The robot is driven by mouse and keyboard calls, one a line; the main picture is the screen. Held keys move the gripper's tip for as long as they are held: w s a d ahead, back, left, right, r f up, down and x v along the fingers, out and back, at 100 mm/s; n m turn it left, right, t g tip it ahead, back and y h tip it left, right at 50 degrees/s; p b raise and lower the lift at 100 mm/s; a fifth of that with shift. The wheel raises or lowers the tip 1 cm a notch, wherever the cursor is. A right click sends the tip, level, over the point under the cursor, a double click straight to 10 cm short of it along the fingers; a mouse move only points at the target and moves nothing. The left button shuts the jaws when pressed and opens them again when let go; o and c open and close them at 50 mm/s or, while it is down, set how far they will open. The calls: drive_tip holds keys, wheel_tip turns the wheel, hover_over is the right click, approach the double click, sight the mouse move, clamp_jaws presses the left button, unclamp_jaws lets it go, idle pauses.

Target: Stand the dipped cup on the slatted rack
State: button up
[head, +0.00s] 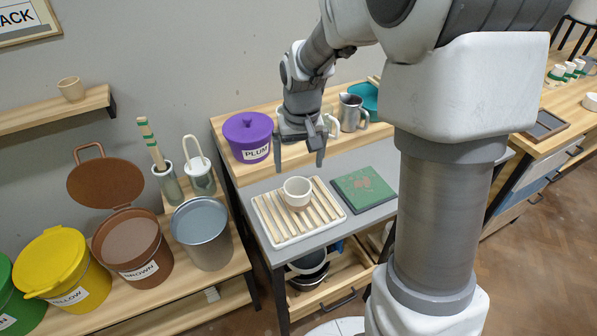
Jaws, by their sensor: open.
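A small cup (298,190), white above with a tan-brown lower part, stands upright on the slatted rack (327,218). The rack is a white tray with light wooden slats on the grey table (378,214). My gripper (300,162) points down above and just behind the cup. Its two fingers are spread apart, one on each side, with nothing between them. The cup looks apart from the fingers.
A green board (352,189) with a brown mark lies right of the rack. The purple PLUM bucket (248,138) and a metal pitcher (351,112) stand behind. An open brown bucket (131,246), a grey bucket (203,236) and a yellow bucket (66,270) stand left.

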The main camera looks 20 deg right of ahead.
drive_tip(key=s+r+t, duration=0.2)
drive_tip(key=s+r, duration=0.5)
drive_tip(key=s, duration=0.3)
drive_tip(key=s+r+t, duration=0.2)
drive_tip(key=s+r, duration=0.5)
drive_tip(key=s, duration=0.4)
drive_tip(key=shift+n, duration=0.4)
drive_tip(key=shift+a, duration=0.1)
drive_tip(key=shift+r+p, duration=0.7)
drive_tip(key=shift+p, duration=0.1)
